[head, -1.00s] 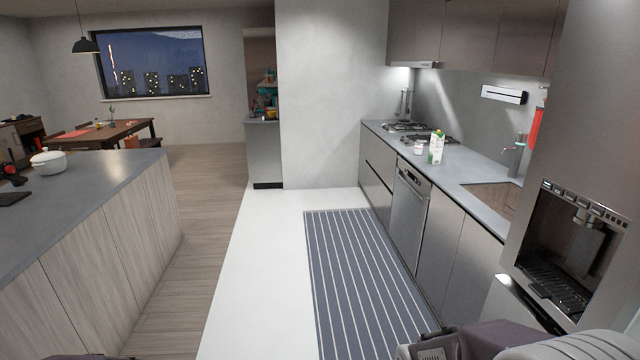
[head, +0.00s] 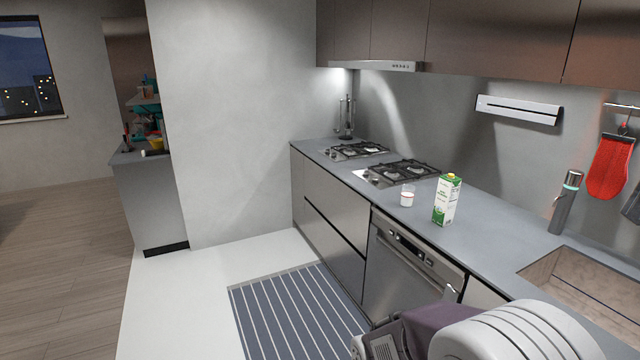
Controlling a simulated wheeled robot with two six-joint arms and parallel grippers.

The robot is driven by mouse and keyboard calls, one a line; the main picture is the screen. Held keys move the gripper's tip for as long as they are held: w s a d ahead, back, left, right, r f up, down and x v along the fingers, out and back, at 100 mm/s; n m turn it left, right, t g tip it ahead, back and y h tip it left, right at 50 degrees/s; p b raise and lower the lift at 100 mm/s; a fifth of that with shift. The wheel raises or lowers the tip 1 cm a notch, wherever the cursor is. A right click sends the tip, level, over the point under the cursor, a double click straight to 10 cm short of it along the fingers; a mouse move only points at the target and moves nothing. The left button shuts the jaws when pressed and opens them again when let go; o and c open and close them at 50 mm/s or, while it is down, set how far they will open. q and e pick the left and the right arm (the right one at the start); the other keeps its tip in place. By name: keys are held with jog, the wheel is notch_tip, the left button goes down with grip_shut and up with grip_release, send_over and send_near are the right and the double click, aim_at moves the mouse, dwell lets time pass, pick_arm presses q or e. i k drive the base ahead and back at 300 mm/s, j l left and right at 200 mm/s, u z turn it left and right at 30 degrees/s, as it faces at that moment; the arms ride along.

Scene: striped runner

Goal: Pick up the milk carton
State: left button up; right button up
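The milk carton (head: 446,200) is white and green and stands upright on the grey counter (head: 485,238), above the dishwasher. A small white cup-like container (head: 407,195) stands just left of it, apart from it. Part of my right arm shows at the bottom right, in front of the counter and below the carton. Neither my left nor my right gripper can be made out in the head view.
A gas hob (head: 400,173) lies behind the carton. The striped runner (head: 290,315) lies on clear floor before the dishwasher (head: 405,275). Cabinets hang above.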

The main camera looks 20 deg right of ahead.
aim_at(445, 203)
jog(key=i+l+z, duration=0.2)
jog(key=i, duration=0.85)
jog(key=i+z, duration=0.2)
jog(key=i, duration=0.85)
jog(key=i+j+z, duration=0.2)
jog(key=i, duration=0.85)
jog(key=z, duration=0.45)
jog(key=i+z, duration=0.1)
jog(key=z, duration=0.75)
jog(key=i+j+z, duration=0.1)
jog(key=z, duration=0.75)
